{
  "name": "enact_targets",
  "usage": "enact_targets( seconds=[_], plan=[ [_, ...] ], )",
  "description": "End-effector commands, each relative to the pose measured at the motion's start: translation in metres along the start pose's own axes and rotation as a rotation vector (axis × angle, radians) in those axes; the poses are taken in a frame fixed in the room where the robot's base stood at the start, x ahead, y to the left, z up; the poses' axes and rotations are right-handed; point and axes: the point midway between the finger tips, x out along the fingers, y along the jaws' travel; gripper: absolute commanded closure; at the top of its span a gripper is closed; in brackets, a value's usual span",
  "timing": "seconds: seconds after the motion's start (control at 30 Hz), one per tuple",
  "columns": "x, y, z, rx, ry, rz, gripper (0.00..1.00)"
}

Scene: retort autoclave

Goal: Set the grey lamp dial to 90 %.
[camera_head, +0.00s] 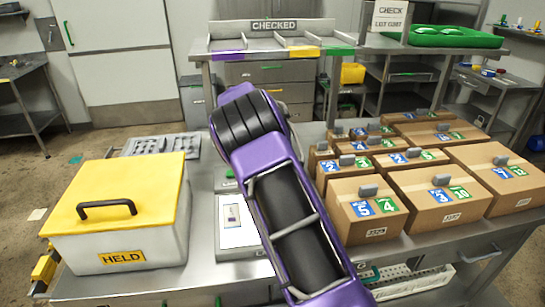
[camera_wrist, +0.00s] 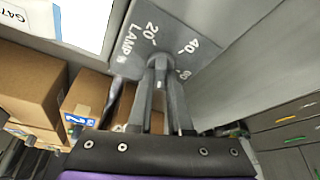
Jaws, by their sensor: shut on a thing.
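The grey lamp dial (camera_wrist: 158,66) stands out from a grey plate (camera_wrist: 203,32) in the wrist view. The plate reads "LAMP" with 20, 40 and a further mark partly hidden, perhaps 60 or 80. My gripper (camera_wrist: 159,90) is shut on the dial, with a grey finger on either side of it. Which mark the dial points to I cannot tell, and the higher marks are hidden behind the dial and fingers. In the head view my purple arm covers the middle of the bench, and neither dial nor fingers show.
A white box with yellow lid (camera_head: 125,200) marked HELD stands left on the bench. Several cardboard boxes (camera_head: 438,198) with grey knobs crowd the right side. A lit white panel (camera_head: 236,228) lies beside my arm. A CHECKED tray (camera_head: 277,42) stands behind.

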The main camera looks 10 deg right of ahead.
Motion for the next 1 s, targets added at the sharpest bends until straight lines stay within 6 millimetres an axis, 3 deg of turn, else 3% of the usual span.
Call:
enact_targets(
  seconds=[0.4,0.9,0.93,1.0],
  plan=[
    [-0.0003,-0.0014,0.0001,0.159,-0.001,0.065,1.00],
    [-0.0001,-0.0014,0.0003,0.177,-0.002,0.072,1.00],
    [-0.0001,-0.0014,0.0003,0.177,-0.002,0.072,0.81],
    [-0.0001,-0.0014,0.0003,0.177,-0.002,0.072,0.68]
  ],
)
